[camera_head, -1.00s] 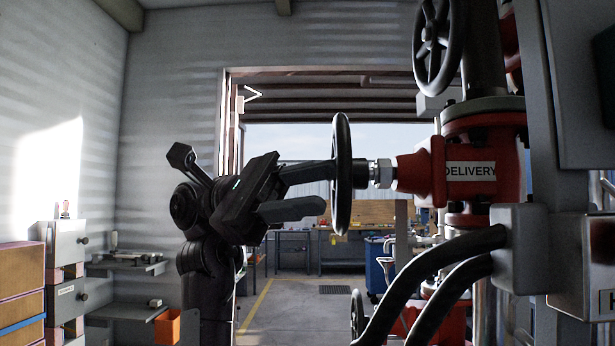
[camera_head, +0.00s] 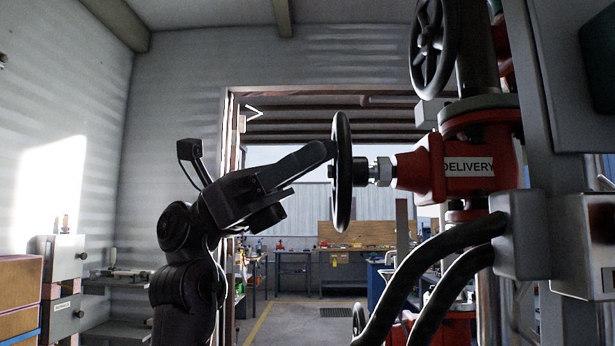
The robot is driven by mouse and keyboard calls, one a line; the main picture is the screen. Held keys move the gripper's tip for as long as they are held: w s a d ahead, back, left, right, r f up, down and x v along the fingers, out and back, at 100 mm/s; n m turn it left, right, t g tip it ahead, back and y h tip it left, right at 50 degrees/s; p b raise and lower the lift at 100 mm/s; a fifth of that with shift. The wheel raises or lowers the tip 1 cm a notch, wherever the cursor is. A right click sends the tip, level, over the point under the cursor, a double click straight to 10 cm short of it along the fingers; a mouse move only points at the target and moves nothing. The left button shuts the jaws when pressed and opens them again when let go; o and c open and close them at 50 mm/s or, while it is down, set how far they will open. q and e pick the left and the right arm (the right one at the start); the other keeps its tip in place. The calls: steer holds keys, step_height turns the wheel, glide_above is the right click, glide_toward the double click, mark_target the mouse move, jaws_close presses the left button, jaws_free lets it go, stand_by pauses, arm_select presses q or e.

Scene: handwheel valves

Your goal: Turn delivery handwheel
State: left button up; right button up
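The delivery handwheel (camera_head: 342,200) is a black wheel seen almost edge-on. Its stem runs right into a red valve body (camera_head: 425,172) with a white "DELIVERY" label (camera_head: 468,167).
A second black handwheel (camera_head: 433,45) is above right. Thick black hoses (camera_head: 415,285) curve below the valve, beside grey boxes (camera_head: 585,240). A cabinet with drawers (camera_head: 62,280) stands at the left. A doorway with workbenches lies behind.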

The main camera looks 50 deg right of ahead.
steer(key=n+h, duration=0.1)
steer(key=n, duration=0.1)
steer(key=r+n+h, duration=0.1)
steer(key=n+h, duration=0.1)
steer(key=n, duration=0.1)
steer(key=shift+d+r, duration=0.1)
steer(key=shift+r, duration=0.1)
arm_select(q)
steer(key=shift+f, duration=0.25)
arm_select(e)
steer(key=shift+w, duration=0.1)
arm_select(q)
steer(key=shift+f, duration=0.1)
arm_select(e)
steer(key=shift+d, duration=0.15)
